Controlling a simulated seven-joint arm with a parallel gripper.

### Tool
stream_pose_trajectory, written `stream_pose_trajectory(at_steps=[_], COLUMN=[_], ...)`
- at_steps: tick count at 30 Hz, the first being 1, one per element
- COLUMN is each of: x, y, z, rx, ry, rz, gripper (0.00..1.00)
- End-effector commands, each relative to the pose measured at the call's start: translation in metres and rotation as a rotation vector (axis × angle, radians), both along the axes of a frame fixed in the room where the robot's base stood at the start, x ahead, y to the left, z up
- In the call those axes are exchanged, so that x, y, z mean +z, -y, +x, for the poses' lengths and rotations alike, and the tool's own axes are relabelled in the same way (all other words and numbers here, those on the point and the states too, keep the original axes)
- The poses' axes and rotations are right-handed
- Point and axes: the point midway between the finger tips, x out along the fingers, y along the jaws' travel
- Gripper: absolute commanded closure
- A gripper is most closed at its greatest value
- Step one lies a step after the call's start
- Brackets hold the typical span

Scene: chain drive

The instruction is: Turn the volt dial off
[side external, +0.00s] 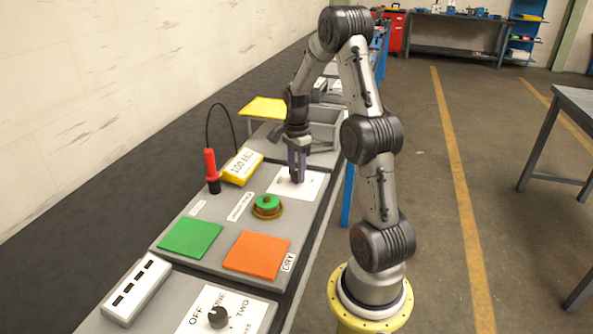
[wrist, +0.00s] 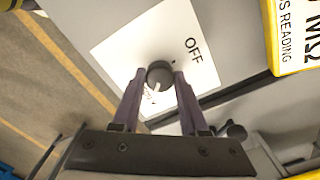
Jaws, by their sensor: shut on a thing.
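The volt dial is a dark round knob (wrist: 160,73) on a white plate (wrist: 130,45) marked OFF, seen in the wrist view. My gripper (wrist: 160,76) is shut on the knob, with a purple-grey finger on each side of it. The OFF mark is to the right of the knob in that view; another mark below it is partly hidden by the fingers. I cannot clearly tell which mark the knob points to. In the side view my gripper (side external: 297,180) points down over the white plate (side external: 314,187) and hides the knob.
A yellow meter (side external: 242,166) and a red probe (side external: 211,170) stand left of the plate. A green button (side external: 267,203), a green pad (side external: 190,237) and an orange pad (side external: 257,255) lie nearer. Another dial (side external: 218,317) marked OFF, with further marks, is at the front.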

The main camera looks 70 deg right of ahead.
Motion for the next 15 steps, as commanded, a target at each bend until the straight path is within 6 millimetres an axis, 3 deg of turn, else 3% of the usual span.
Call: stream_pose_trajectory(at_steps=[8,15], x=[0.0007,0.001], y=[0.0001,0.0002], z=[-0.0001,-0.0001], rx=[0.085,0.266], ry=[0.0,0.0], rz=[0.0,-0.001], gripper=[1.0,1.0])
